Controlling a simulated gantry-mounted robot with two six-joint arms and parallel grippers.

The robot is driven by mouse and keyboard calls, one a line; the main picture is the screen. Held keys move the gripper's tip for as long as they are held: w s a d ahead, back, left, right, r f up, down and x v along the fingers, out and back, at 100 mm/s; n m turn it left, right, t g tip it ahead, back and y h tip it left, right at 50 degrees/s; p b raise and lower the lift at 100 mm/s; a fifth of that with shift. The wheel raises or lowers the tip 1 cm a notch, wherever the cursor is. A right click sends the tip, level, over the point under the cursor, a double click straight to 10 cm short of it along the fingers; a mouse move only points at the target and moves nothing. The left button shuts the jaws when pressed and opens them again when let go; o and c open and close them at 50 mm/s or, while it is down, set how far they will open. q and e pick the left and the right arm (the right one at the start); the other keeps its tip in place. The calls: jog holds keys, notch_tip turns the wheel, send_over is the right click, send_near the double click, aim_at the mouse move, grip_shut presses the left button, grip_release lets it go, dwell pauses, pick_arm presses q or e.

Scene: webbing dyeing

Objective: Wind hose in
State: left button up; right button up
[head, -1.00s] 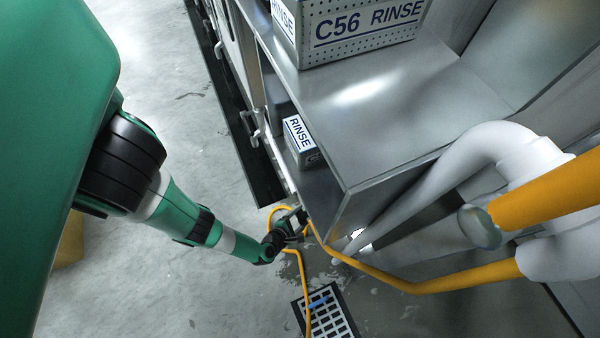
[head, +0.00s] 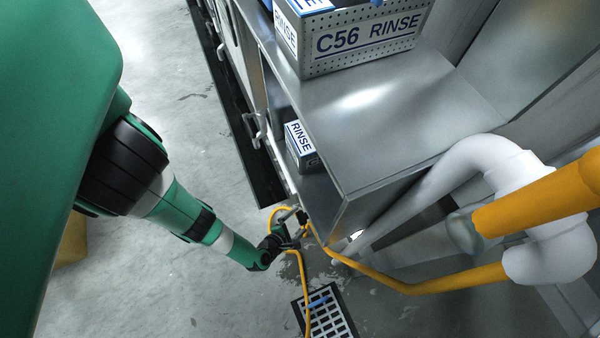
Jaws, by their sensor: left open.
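The orange hose (head: 403,287) runs from the thick orange pipe area at the right, along the cabinet's lower corner, into a small loop near my left gripper. From there it hangs down across the floor drain. My left gripper (head: 298,229) is at the cabinet's bottom front corner, beside the hose loop. Its jaws are open, and the hose passes close by them; I cannot tell whether it lies between the fingers. My right gripper is not in view.
A steel cabinet (head: 385,130) carries a perforated box labelled C56 RINSE (head: 365,42). A smaller RINSE box (head: 300,145) sits on its lower shelf. White pipes (head: 430,185) are at the right. A floor drain grate (head: 330,318) lies below.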

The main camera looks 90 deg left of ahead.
pick_arm(q)
jog(key=p+v, duration=0.4)
jog(key=v, duration=0.4)
jog(key=shift+s+d+r, duration=0.2)
jog(key=shift+r, duration=0.1)
